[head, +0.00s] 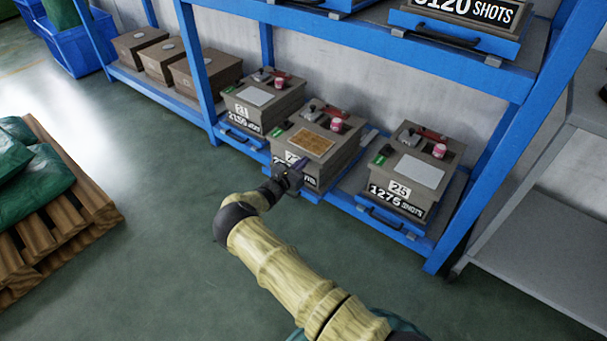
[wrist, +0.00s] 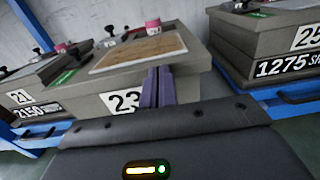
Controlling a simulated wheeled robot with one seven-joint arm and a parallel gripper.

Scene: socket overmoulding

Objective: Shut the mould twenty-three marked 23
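The mould marked 23 (head: 338,155) is a grey-brown block in the middle of the lower shelf row, with a tan plate (head: 313,142) on top. It appears to stand a little further forward than its neighbours. Its 23 label (wrist: 122,101) shows in the wrist view, and the tan plate (wrist: 135,52) lies above it. My gripper (head: 299,163) is at the front of this mould. In the wrist view its purple fingers (wrist: 158,80) are together, in front of the mould's front face beside the label. Nothing shows between them, and I cannot tell whether they touch the mould.
The mould marked 21 (head: 265,101) stands to the left and the mould marked 25 (head: 425,162) to the right, both with pale plates. A blue rack upright (head: 195,75) is at left. A pallet (head: 60,215) lies far left. The floor (head: 150,260) between is clear.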

